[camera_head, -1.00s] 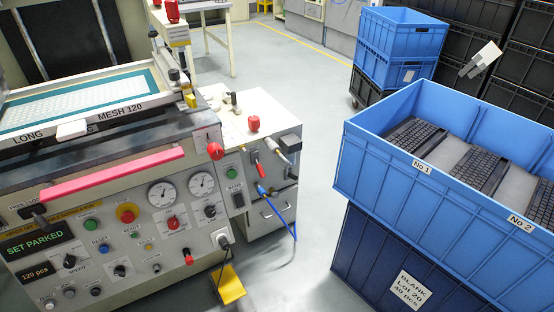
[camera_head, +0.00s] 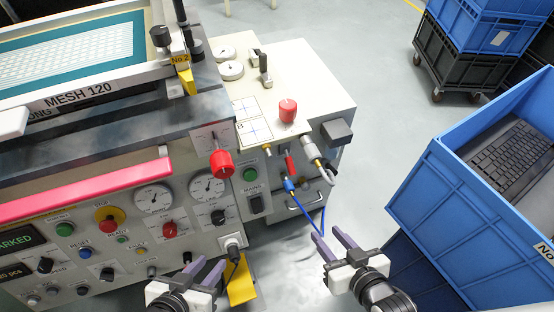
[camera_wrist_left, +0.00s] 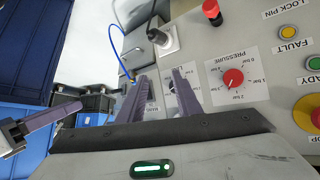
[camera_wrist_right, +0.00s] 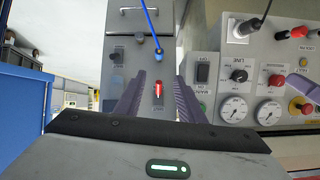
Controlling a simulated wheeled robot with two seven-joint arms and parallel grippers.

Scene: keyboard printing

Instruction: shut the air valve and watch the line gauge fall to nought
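The air valve has a red lever (camera_head: 290,165) on the side unit's front, above the blue hose (camera_head: 305,205). In the right wrist view the red lever (camera_wrist_right: 158,88) stands between my right fingers, in line with the hose, farther off. My right gripper (camera_head: 327,236) is open and empty, below and right of the lever. My left gripper (camera_head: 213,262) is open and empty before the machine's lower panel; its fingers (camera_wrist_left: 165,85) show apart. Two dial gauges, left (camera_head: 153,198) and right (camera_head: 208,188), sit on the panel; the right one is beside a LINE label. Their needles are too small to read.
A blue crate (camera_head: 415,190) with keyboards stands at right. A red mushroom knob (camera_head: 222,164) sticks out left of the valve, and a grey hose fitting (camera_head: 318,155) right of it. A plugged cable (camera_head: 233,245) is near my left gripper. Open floor (camera_head: 375,130) lies between.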

